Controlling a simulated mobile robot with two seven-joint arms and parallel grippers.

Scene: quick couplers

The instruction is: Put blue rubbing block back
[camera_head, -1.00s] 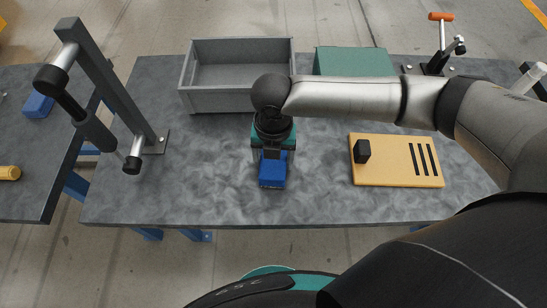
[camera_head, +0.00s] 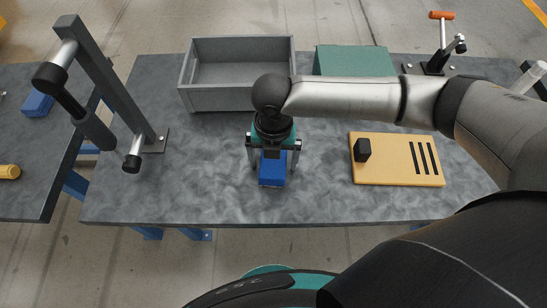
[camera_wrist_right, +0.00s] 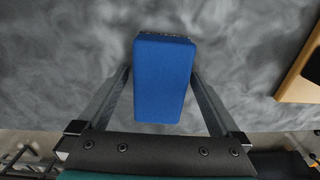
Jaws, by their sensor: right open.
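The blue rubbing block (camera_head: 272,173) lies on the grey mottled table near its front middle. It also shows in the right wrist view (camera_wrist_right: 162,80), between the two fingers. My right gripper (camera_head: 272,158) is over the block from behind and above, its fingers spread wide on both sides. The block's rear end is partly hidden by the gripper in the head view. My left gripper is not in view.
A grey open bin (camera_head: 236,98) and a green box (camera_head: 354,61) stand at the back. A tan board (camera_head: 398,172) with a black knob (camera_head: 362,150) lies at right. A grey post stand (camera_head: 118,88) rises at left. Table surface around the block is clear.

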